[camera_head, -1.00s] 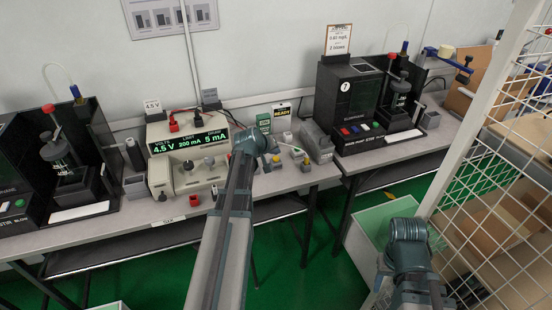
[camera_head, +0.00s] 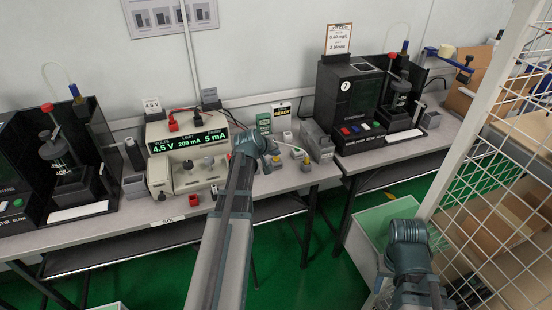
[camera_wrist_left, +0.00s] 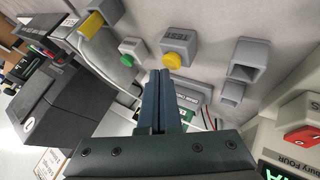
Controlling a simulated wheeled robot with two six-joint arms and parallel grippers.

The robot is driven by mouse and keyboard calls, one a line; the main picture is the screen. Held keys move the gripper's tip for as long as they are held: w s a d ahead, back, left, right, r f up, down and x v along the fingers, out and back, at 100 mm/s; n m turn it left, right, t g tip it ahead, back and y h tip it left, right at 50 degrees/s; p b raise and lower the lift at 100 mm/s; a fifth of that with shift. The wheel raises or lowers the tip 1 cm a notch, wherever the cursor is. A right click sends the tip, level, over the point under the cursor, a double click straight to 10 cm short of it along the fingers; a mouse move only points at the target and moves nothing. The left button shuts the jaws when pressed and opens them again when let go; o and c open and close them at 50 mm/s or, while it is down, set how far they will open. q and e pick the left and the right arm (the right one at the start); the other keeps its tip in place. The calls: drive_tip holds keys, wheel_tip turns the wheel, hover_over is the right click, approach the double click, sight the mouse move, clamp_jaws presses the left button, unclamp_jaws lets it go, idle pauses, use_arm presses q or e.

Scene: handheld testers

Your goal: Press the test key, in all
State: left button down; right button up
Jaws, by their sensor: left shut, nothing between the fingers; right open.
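The test key is a yellow round button on a grey block marked TEST (camera_wrist_left: 178,52) in the left wrist view. My left gripper (camera_wrist_left: 160,74) is shut and empty, its tips close beside the yellow button. I cannot tell whether they touch it. In the head view my left gripper (camera_head: 272,150) is over the bench among small blocks, right of the power supply (camera_head: 185,150). My right gripper (camera_head: 436,240) is low at the right, in front of the bench and open; its fingers are hard to make out.
A white block with a green button (camera_wrist_left: 127,58) and a yellow piece in a grey holder (camera_wrist_left: 93,24) lie left of the test key. Empty grey holders (camera_wrist_left: 246,60) are right. A black tester marked 7 (camera_head: 345,100) and a white wire rack (camera_head: 490,140) stand at the right.

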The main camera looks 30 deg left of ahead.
sight(275, 160)
use_arm(q)
drive_tip(key=shift+f+b, duration=0.5)
idle(0.4)
idle(0.3)
drive_tip(key=shift+r+p, duration=0.9)
drive_tip(key=shift+p, duration=0.05)
wheel_tip(275, 160, up, 5)
drive_tip(key=p, duration=0.5)
drive_tip(key=shift+r, duration=0.1)
idle(0.3)
